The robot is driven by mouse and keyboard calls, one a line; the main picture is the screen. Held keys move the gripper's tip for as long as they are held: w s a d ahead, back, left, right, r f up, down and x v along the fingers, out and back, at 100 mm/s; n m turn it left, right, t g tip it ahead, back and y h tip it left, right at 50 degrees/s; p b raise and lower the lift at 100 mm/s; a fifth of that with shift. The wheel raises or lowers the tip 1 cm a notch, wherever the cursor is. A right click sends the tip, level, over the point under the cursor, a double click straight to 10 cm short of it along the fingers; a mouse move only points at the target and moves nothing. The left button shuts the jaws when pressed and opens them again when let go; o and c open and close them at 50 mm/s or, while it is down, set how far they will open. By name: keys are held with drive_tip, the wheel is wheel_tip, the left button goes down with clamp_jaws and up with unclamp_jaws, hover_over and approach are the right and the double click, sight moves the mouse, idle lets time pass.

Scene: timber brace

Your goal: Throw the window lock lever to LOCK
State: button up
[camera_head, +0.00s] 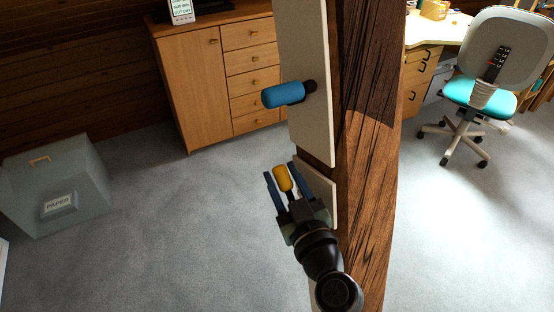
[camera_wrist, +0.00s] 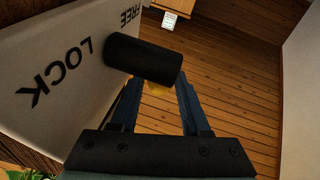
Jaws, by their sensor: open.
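A lever with a yellow grip (camera_head: 284,181) stands out from the lower pale panel (camera_head: 317,184) on the timber brace. My gripper (camera_head: 282,171) is open, with its blue fingers on either side of the yellow grip; contact cannot be told. In the wrist view, a black cylinder (camera_wrist: 142,59) crosses in front of the fingertips, with a bit of yellow grip (camera_wrist: 158,89) behind it between the fingers. The pale panel beside it (camera_wrist: 75,110) reads LOCK and FREE. Most of the grip is hidden there, and I cannot tell which word the lever points to.
A blue handle (camera_head: 283,94) juts from the upper panel (camera_head: 308,55), above my gripper. The timber post (camera_head: 370,150) stands close on the right. A paper bin (camera_head: 60,185) and wooden cabinet (camera_head: 190,90) stand farther off left. Carpet between is clear.

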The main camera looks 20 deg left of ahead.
drive_tip(key=x, duration=0.3)
drive_tip(key=shift+w+a, duration=0.15)
clamp_jaws()
idle(1.4)
